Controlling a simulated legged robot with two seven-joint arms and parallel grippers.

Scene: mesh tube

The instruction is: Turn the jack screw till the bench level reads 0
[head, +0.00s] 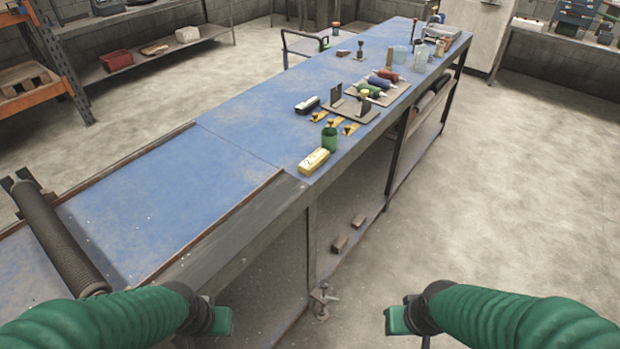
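The workbench (225,150) has a blue top and runs from the near left to the far right. A small grey metal screw fitting (322,299), which looks like the jack screw, is at the foot of the near bench leg. A yellow block with a pale marked face (313,161), possibly the bench level, lies on the bench edge; its reading is too small to tell. My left gripper (218,321) is low in front of the bench, left of the fitting. My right gripper (396,321) is to the right of the fitting. Both are apart from it, and their finger gaps are unclear.
A dark mesh tube (58,241) lies across the near left bench end. A green cup (329,139), yellow clips (334,122) and several tools stand farther along. Two small blocks (349,233) lie under the bench. The floor at right (510,190) is clear.

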